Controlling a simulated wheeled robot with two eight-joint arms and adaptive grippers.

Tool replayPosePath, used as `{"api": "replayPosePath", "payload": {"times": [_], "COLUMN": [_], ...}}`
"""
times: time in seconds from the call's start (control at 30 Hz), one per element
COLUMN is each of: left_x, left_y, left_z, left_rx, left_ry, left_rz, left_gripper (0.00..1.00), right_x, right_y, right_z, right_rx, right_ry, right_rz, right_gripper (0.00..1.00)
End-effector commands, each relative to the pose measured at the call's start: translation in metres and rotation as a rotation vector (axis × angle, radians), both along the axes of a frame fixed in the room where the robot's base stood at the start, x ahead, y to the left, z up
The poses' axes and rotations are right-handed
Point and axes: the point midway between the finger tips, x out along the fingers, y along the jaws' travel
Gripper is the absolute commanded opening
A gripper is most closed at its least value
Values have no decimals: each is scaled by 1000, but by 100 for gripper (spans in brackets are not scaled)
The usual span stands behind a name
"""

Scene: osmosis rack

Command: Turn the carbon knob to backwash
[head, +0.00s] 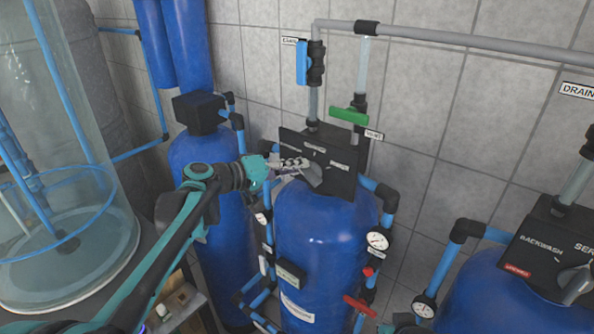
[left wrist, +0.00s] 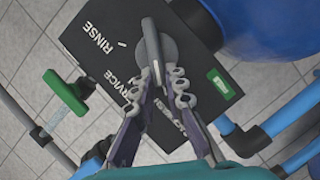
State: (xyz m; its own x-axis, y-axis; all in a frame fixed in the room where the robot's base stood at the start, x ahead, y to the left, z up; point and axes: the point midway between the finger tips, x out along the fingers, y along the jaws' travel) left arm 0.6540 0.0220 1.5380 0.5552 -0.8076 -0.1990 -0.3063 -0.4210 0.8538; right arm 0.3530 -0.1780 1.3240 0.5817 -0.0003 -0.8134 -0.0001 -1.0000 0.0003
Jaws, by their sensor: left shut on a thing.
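The grey knob (left wrist: 168,48) sits on a black control head (head: 342,183) on top of the middle blue tank (head: 325,225). In the left wrist view its lever runs roughly up and down the picture, between the RINSE lettering and the green label. My left gripper (head: 306,164) reaches in from the left. In the left wrist view its fingertips (left wrist: 160,78) are closed around the lever's lower end. RINSE and SERVICE are readable on the plate (left wrist: 90,58); lettering ending in WASH is partly hidden by the fingers. My right gripper is not in view.
A green valve handle (head: 348,116) and a blue valve handle (head: 302,63) are on pipes behind the control head. A pressure gauge (head: 378,240) is right of the tank. Another control head (head: 545,250) with a knob stands at the right. A clear tank (head: 85,200) is at the left.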

Motion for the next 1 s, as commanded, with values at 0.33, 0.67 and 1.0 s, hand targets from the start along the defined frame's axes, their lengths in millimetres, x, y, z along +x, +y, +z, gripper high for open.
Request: {"api": "replayPosePath", "payload": {"times": [0.33, 0.67, 1.0], "left_x": [1, 1, 0], "left_y": [1, 1, 2], "left_z": [-1, -1, -1], "left_rx": [-33, -33, -32], "left_ry": [24, 24, 24], "left_rz": [1, 1, 1], "left_gripper": [0, 28, 33], "right_x": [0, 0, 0], "right_y": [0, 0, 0], "right_z": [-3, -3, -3], "right_rx": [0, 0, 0], "right_ry": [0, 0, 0], "right_rz": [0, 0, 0], "right_gripper": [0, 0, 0]}}
